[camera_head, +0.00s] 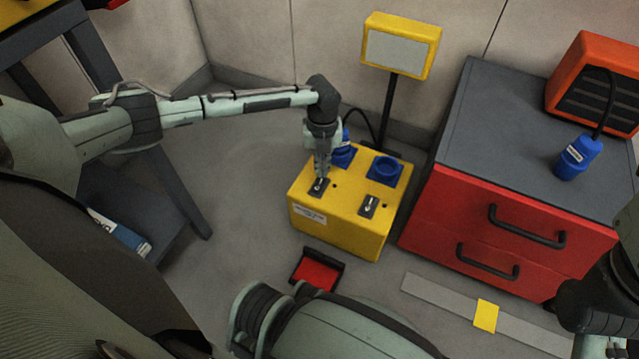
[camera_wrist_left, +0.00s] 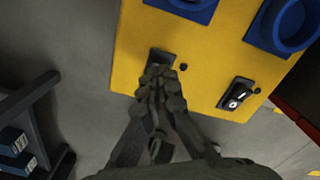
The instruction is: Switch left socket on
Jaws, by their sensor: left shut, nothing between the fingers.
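The yellow socket box (camera_head: 335,226) stands on the floor, with two blue sockets on its top. The left socket (camera_head: 343,155) has a blue plug in it; the right socket (camera_head: 386,170) is empty. In front of each is a black switch plate: the left switch (camera_head: 317,188) and the right switch (camera_head: 368,206). My left gripper (camera_head: 321,177) is shut and empty, pointing down at the left switch. In the left wrist view its fingertips (camera_wrist_left: 160,78) cover most of the left switch plate (camera_wrist_left: 161,57), so its lever is hidden. I cannot tell whether they touch.
A yellow lamp (camera_head: 398,48) on a post stands behind the box. A red drawer cabinet (camera_head: 480,227) is close on the right, bearing an orange heater (camera_head: 597,85) and a loose blue plug (camera_head: 577,158). A red pedal (camera_head: 316,273) lies in front of the box.

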